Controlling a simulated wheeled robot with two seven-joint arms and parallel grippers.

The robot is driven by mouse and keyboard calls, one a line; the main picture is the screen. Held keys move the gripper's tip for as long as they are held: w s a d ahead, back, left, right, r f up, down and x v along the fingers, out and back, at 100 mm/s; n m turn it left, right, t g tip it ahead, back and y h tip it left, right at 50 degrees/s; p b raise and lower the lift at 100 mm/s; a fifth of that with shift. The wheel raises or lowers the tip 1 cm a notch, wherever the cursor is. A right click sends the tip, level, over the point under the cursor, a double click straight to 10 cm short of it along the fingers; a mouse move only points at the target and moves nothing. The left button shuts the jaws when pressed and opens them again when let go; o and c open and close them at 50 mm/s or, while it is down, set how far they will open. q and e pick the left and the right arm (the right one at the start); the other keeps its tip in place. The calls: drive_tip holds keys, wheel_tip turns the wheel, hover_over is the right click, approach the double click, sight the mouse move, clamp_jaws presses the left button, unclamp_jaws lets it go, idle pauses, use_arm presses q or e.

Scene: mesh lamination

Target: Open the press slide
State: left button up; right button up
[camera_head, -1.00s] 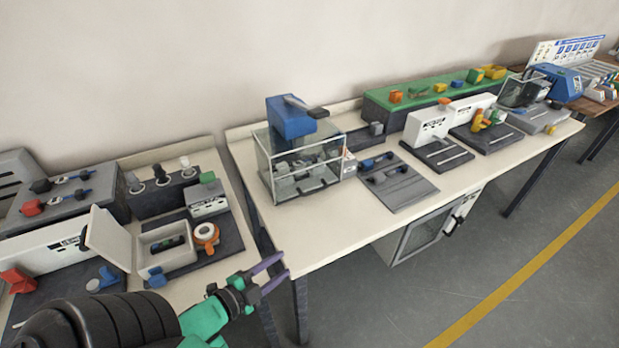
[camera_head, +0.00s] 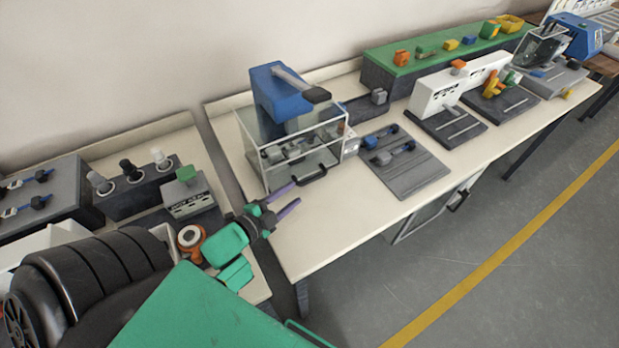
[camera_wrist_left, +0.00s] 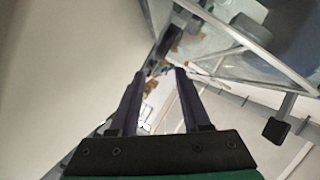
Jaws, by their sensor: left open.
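The press (camera_head: 284,90) is blue, with a lever ending in a black grip (camera_head: 318,95), and stands over a clear-walled enclosure (camera_head: 318,137). A dark handle (camera_head: 307,178) is at the foot of the enclosure's front. The slide inside shows only partly through the clear walls. My left gripper (camera_head: 297,192) is open and empty, its purple fingers just in front of the enclosure, near the handle and apparently apart from it. In the left wrist view, the left gripper (camera_wrist_left: 167,72) has nothing between its fingers. The enclosure's clear panel (camera_wrist_left: 270,62) is at upper right there. My right gripper is out of view.
A grey mat (camera_head: 415,178) with blue-and-black parts lies right of the press. White units on dark bases and a green-topped block (camera_head: 440,50) stand farther right. A sealing device (camera_head: 187,198) and an orange ring (camera_head: 190,238) are on the left table. The table's front-left corner is clear.

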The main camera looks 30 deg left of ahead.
sight(306, 184)
use_arm(q)
drive_tip(key=x, duration=0.8)
drive_tip(key=shift+w+f, duration=0.25)
drive_tip(key=shift+w, duration=0.1)
drive_tip(key=shift+a, duration=0.1)
drive_tip(key=shift+c, duration=0.4)
clamp_jaws()
